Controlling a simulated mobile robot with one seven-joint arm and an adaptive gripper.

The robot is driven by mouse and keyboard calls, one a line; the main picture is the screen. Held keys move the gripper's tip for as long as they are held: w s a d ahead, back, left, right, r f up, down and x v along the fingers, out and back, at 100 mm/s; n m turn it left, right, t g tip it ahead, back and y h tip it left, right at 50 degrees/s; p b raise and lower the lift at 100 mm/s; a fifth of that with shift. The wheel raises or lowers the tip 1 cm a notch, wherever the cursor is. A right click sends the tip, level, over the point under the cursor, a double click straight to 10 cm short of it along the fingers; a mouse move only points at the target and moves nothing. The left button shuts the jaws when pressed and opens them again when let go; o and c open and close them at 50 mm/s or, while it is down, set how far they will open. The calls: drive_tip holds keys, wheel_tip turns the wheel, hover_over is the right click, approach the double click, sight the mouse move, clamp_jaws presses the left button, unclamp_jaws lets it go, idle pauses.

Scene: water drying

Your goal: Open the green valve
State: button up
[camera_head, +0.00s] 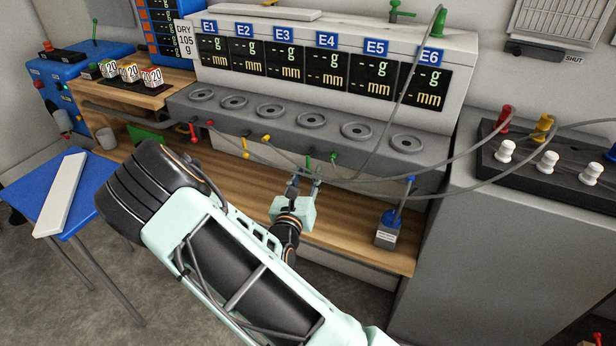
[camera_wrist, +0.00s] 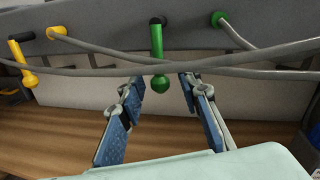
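The green valve (camera_wrist: 157,55) is a lever with a round knob at its lower end, hanging straight down from the front of the grey bench in the wrist view. In the head view the green valve (camera_head: 308,160) is small and partly hidden near my fingertips. My gripper (camera_head: 304,178) is in front of and just below it. In the wrist view my gripper (camera_wrist: 163,84) is open, with one blue-padded finger on each side of the knob's line. The knob appears between the fingertips; I cannot tell whether anything touches.
A green hose plug (camera_wrist: 217,18) is right of the valve; a yellow valve (camera_wrist: 23,62) and yellow plug (camera_wrist: 56,33) are left. Grey hoses (camera_wrist: 240,62) cross near the fingers.

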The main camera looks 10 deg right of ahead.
drive_tip(key=shift+w+d, duration=0.1)
drive_tip(key=shift+w, duration=0.05)
drive_tip(key=shift+c, duration=0.4)
clamp_jaws()
drive_tip(key=shift+w+a+r+m+t+h+b, duration=0.15)
drive_tip(key=shift+w+a+r+m+h+b, duration=0.35)
drive_tip(key=shift+m, duration=1.05)
drive_tip(key=shift+w+a+r+m+t+h+p, duration=0.1)
drive_tip(key=shift+w+a+m+t, duration=0.2)
drive_tip(key=shift+a+m, duration=0.9)
drive_tip(key=shift+w+a+r+m+t+h+b, duration=0.1)
drive_tip(key=shift+w+a+r+m+h+b, duration=0.25)
drive_tip(key=shift+m, duration=1.6)
drive_tip(key=shift+w+d, duration=0.1)
drive_tip(key=shift+d, duration=0.1)
